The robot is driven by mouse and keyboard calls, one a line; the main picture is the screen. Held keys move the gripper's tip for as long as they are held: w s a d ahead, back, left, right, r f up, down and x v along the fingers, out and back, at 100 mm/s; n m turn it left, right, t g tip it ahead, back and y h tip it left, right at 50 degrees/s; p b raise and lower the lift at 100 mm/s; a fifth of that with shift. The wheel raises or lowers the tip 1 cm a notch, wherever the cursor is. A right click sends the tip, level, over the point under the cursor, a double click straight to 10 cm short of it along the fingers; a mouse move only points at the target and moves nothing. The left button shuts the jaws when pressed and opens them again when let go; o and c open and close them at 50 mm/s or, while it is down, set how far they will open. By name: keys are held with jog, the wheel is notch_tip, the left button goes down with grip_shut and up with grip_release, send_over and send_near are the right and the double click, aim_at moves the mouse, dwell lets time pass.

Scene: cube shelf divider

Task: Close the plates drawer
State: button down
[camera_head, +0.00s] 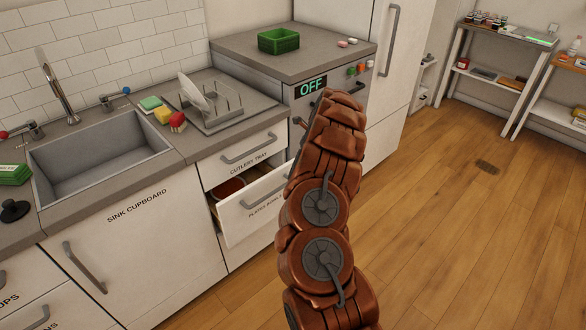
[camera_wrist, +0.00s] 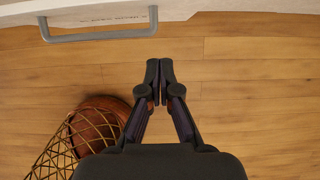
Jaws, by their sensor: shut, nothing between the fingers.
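The plates drawer (camera_head: 236,223) stands partly pulled out below the cutlery tray drawer (camera_head: 240,165) in the head view, with a reddish-brown bowl-like item (camera_head: 229,188) showing inside. My arm covers the right part of its front. In the wrist view the drawer's white front (camera_wrist: 215,8) and grey bar handle (camera_wrist: 100,36) run along the top edge. My gripper (camera_wrist: 160,66) is shut and empty over the floor, with its tips just off the right end of the handle and apart from it. The gripper is hidden behind my arm in the head view.
The sink cupboard (camera_head: 145,250) is shut, left of the drawer. Above are the sink (camera_head: 100,165), a dish rack (camera_head: 215,100) and a green crate (camera_head: 278,40). An appliance with an OFF display (camera_head: 311,87) stands to the right.

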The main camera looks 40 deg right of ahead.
jog(key=s+a+f+t+b, duration=0.3)
jog(key=s+a+t+b, duration=0.1)
jog(key=b, duration=2.4)
jog(key=shift+s+a+b, duration=0.15)
jog(key=shift+a+b, duration=0.15)
jog(key=shift+a, duration=0.45)
jog(key=b, duration=0.3)
send_near(276, 176)
jog(key=shift+x, duration=3.1)
